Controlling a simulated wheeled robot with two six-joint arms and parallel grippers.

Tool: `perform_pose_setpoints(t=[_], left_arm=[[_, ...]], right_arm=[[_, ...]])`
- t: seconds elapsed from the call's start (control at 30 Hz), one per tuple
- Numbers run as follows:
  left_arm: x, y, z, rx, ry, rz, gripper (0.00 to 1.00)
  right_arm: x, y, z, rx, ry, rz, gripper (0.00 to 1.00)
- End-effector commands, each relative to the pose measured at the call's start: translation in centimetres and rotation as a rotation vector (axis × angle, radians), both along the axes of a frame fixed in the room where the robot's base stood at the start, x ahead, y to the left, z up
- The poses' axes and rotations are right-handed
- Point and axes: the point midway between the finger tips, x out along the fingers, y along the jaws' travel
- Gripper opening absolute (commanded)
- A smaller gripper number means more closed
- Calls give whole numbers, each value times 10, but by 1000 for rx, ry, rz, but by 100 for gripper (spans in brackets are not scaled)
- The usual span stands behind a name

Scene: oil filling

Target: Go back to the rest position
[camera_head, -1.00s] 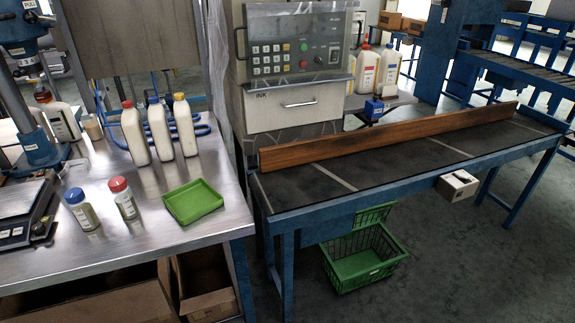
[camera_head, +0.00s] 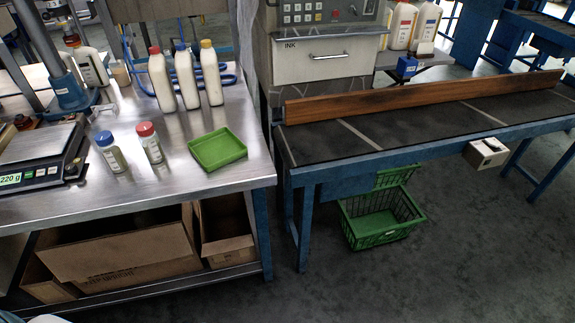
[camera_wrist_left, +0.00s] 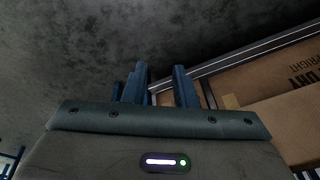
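My left gripper (camera_wrist_left: 158,88) shows in the left wrist view, with its two blue fingers apart and nothing seen between them. It points over the grey floor, with a cardboard box to its right. Neither gripper shows in the head view; only a pale bit of my body appears at its bottom left corner. On the steel table (camera_head: 140,190) stand a blue-capped jar (camera_head: 110,153), a red-capped jar (camera_head: 150,145) and a green tray (camera_head: 218,149), which looks empty. Three white bottles (camera_head: 187,80) with red, blue and yellow caps stand upright behind them.
A scale (camera_head: 42,155) sits at the table's left. Cardboard boxes (camera_head: 120,245) lie on the shelf below. To the right is a conveyor (camera_head: 400,140) with a wooden rail (camera_head: 420,98), and a green basket (camera_head: 380,218) on the floor underneath. Open floor (camera_head: 450,270) lies in front.

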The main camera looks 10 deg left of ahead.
Motion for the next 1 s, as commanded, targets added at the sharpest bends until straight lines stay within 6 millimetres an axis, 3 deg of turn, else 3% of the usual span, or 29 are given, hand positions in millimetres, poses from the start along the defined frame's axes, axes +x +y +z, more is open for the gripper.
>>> perform_pose_setpoints(t=[0.03,0.2,0.3,0.43,0.63,1.0], left_arm=[[-11,3,-29,-1,20,5,25],[-52,9,-108,-4,53,14,25],[-84,12,-147,-6,73,19,25],[-125,14,-184,-7,95,25,25],[-165,15,-209,-10,110,28,25],[-165,15,-209,-10,110,28,25]], right_arm=[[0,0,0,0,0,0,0],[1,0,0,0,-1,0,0],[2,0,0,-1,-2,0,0],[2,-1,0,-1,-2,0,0],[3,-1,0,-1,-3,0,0],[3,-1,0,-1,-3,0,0]])
